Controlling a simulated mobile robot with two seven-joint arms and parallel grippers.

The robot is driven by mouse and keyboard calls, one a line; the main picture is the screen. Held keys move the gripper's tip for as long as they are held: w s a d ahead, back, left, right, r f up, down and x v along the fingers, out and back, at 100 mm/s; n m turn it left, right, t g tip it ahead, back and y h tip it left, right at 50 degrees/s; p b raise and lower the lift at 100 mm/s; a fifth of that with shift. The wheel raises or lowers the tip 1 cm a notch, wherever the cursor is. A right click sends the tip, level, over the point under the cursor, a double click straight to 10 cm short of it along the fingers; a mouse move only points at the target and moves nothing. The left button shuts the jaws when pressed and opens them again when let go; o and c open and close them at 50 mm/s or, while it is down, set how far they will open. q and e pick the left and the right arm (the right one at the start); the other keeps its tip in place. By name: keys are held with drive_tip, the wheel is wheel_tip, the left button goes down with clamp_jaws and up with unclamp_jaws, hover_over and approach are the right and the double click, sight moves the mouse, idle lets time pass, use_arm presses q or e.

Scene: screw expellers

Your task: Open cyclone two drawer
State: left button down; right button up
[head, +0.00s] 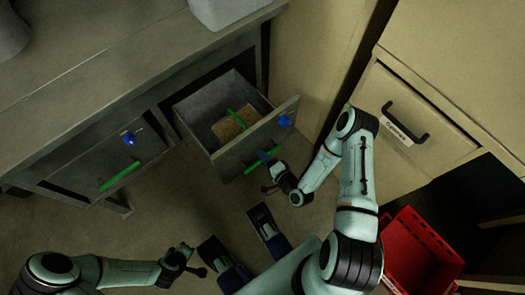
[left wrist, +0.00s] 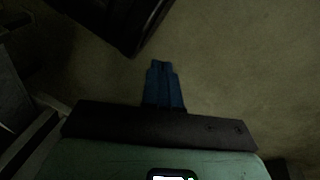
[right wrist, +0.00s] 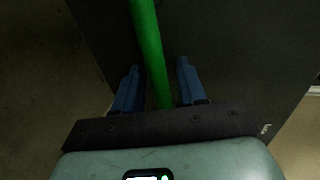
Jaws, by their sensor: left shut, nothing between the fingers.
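A grey drawer (head: 230,138) with a green handle (head: 258,157) stands pulled out of the left bench. It holds brown material and a green bar. My right gripper (head: 268,161) is at its front; in the right wrist view its blue fingers (right wrist: 158,88) are apart, with the green handle (right wrist: 148,45) between them and gaps on both sides. A second bench drawer (head: 120,160) with a green handle is shut. No readable label shows which is cyclone two. My left gripper (head: 197,262) is low at left, shut and empty; its fingers (left wrist: 163,82) meet in the left wrist view.
A beige cabinet drawer (head: 415,130) at the right has a black handle and a label beginning "Cyclone"; it is shut. A red crate (head: 425,250) stands at the lower right. A light box (head: 225,10) sits on the bench. Floor is clear below the shut bench drawer.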

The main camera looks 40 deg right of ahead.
use_arm(q)
drive_tip(key=shift+g+h, duration=0.3)
drive_tip(key=r+p, duration=0.1)
drive_tip(key=s+d+r+p, duration=0.2)
drive_tip(key=r, duration=0.1)
use_arm(e)
drive_tip(key=v, duration=1.3)
drive_tip(key=shift+s, duration=0.2)
drive_tip(key=shift+w, duration=0.1)
